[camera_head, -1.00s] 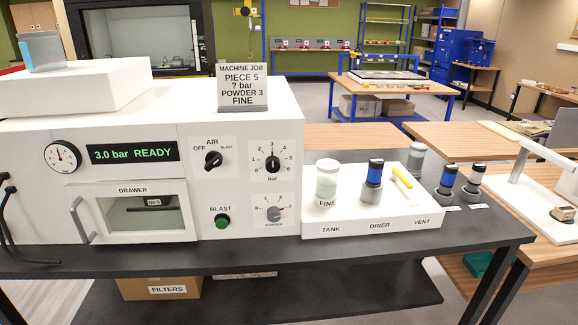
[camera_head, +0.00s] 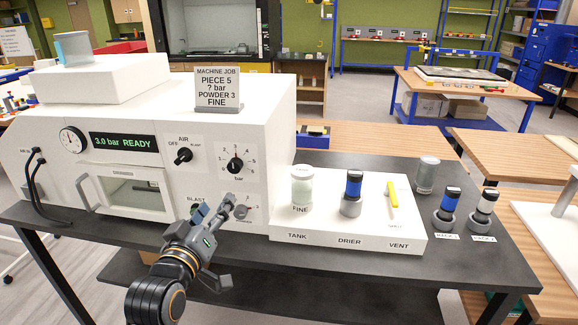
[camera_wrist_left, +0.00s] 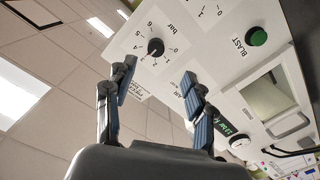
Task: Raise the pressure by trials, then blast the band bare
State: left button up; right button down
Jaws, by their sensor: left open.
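The white blasting machine (camera_head: 245,140) stands on a dark table. Its display (camera_head: 127,143) reads "3.0 bar READY". The bar dial (camera_head: 235,165) points about straight up, near 3; it also shows in the left wrist view (camera_wrist_left: 155,47). The air switch (camera_head: 183,155) is left of it. The green BLAST button (camera_wrist_left: 256,37) is clear in the wrist view. The powder dial (camera_head: 245,212) is partly behind my left gripper (camera_head: 234,206), which is open and empty before the lower panel. The drawer (camera_head: 130,192) is closed; its contents are unclear. My right gripper is out of view.
A job card (camera_head: 217,88) on top reads piece 5, "? bar", powder 3, fine. Right of the panel, a white block (camera_head: 345,225) holds a FINE jar (camera_head: 302,187), a blue drier cartridge (camera_head: 353,185) and a yellow vent lever (camera_head: 392,200). Several cylinders stand beyond it.

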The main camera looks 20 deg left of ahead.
aim_at(233, 168)
pick_arm(q)
jog(key=x, duration=0.4)
jog(key=r+x, duration=0.1)
jog(key=x, duration=0.7)
jog(key=shift+w+a+r+p, duration=0.1)
jog(key=shift+a+r+p, duration=0.2)
jog(key=shift+a+p, duration=0.1)
jog(key=shift+w, duration=0.55)
jog(key=shift+f, duration=0.1)
grip_shut()
